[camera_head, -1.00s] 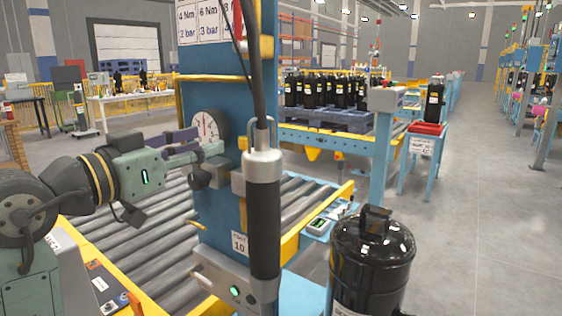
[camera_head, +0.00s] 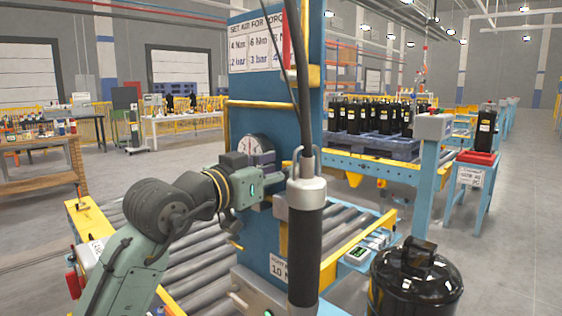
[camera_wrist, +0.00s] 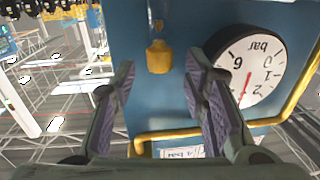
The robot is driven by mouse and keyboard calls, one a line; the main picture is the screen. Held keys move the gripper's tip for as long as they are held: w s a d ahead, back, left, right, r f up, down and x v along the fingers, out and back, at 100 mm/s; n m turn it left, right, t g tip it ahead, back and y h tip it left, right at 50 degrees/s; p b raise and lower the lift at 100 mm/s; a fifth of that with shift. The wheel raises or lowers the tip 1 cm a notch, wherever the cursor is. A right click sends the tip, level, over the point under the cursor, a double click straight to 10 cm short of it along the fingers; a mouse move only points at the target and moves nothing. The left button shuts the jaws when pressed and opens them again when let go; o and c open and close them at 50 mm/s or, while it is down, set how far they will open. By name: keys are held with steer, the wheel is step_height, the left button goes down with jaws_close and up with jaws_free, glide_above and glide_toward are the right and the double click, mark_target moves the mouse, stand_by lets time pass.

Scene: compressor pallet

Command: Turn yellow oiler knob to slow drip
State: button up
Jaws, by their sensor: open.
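The yellow oiler knob (camera_wrist: 159,57) is a small stub on the blue panel (camera_wrist: 135,30) in the wrist view. My gripper (camera_wrist: 160,66) is open, with its two purple-padded fingers to either side of the knob's line in that view. The fingers look apart from the knob; the exact depth gap cannot be told. In the head view my wrist is close to the blue column (camera_head: 255,115), below the pressure gauge (camera_head: 258,150). The knob cannot be made out there.
The round gauge (camera_wrist: 250,75), upside down in the wrist view, sits right beside one finger. A yellow rail (camera_wrist: 185,133) runs near the fingers. A black tool with a silver top (camera_head: 306,235) hangs in front of the column. A black compressor (camera_head: 415,285) stands at lower right.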

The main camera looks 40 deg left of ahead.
steer(key=shift+w, duration=0.6)
jaws_close()
